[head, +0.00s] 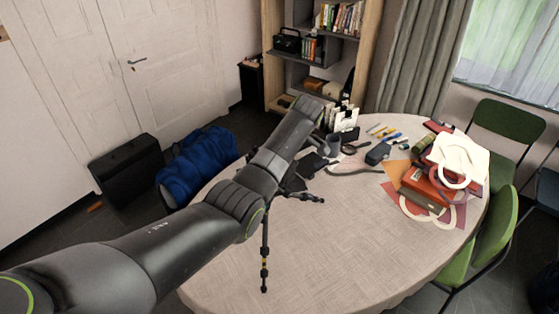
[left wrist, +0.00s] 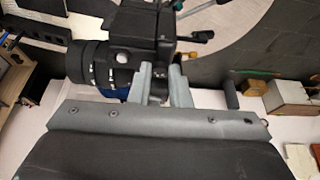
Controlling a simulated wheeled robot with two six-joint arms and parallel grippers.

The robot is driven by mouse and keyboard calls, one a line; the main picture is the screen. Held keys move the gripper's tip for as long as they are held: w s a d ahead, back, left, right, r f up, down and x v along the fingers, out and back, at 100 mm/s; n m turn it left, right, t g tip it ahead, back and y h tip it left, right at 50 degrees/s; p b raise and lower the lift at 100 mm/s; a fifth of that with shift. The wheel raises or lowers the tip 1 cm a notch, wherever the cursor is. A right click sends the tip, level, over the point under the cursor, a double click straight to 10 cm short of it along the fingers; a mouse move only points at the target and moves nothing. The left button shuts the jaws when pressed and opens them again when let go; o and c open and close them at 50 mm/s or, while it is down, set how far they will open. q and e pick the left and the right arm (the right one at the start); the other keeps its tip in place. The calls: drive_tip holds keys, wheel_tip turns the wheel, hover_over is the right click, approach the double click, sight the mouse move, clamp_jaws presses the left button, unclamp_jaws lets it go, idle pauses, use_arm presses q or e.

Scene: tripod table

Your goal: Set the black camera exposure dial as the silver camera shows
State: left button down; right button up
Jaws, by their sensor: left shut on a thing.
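The black camera (left wrist: 143,38) fills the upper middle of the left wrist view, its lens (left wrist: 88,62) pointing left. My left gripper (left wrist: 162,72) comes up from below with two grey fingers against the camera's near side, closed on a small part there that I take to be the exposure dial. The dial and its setting are hidden between the fingers. In the head view my left arm hides most of the camera and the fingers; a tripod leg (head: 265,250) stands on the table below the arm. I cannot make out the silver camera. My right gripper is not in view.
The round table (head: 340,245) is clear at the front. Red books (head: 425,188), a white bag (head: 458,155), a dark case (head: 378,153) and pens crowd its back right. A bookshelf (head: 310,50) stands behind; green chairs (head: 495,235) are at the right.

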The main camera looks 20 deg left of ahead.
use_arm(q)
drive_tip(key=shift+w+n+g+b, duration=0.1)
drive_tip(key=shift+n+g+b, duration=0.2)
drive_tip(key=shift+n+b, duration=0.55)
drive_tip(key=shift+n, duration=0.35)
drive_tip(key=c, duration=1.6)
unclamp_jaws()
drive_tip(key=shift+a+f, duration=0.1)
drive_tip(key=shift+p, duration=0.3)
